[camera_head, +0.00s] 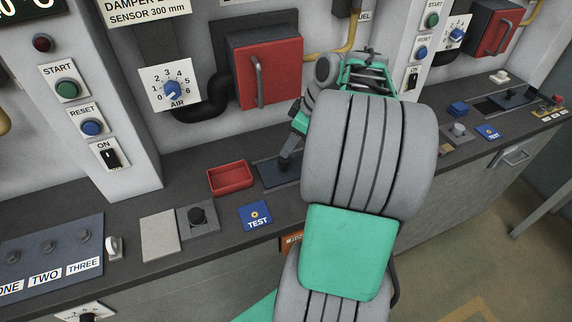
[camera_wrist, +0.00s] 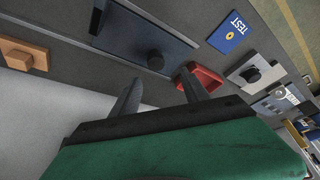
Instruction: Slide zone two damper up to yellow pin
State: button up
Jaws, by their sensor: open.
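A dark slider plate (camera_head: 272,176) lies on the counter below the red furnace door, partly hidden by my arm. The wrist view shows the plate (camera_wrist: 150,27) with a dark round knob (camera_wrist: 155,62) near one edge and a dark block (camera_wrist: 97,17) at one end. No zone number is readable on it, and I cannot make out a yellow pin. My gripper (camera_wrist: 158,84) is open, its two fingers apart and pointing toward the knob's side of the plate. Nothing shows between the fingers. In the head view my gripper (camera_head: 288,158) is beside the plate; contact cannot be told.
An orange-brown block (camera_wrist: 22,54) shows in the wrist view. A similar slider (camera_head: 508,98) stands at the far right station. The wall rises behind.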

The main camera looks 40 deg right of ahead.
jog(key=d, duration=0.1)
send_over(298, 172)
jog(key=w+a, duration=0.2)
jog(key=w, duration=0.1)
notch_tip(298, 172, down, 8)
jog(key=shift+r, duration=0.2)
grip_shut()
jog(key=shift+w+r, duration=0.1)
dwell(0.9)
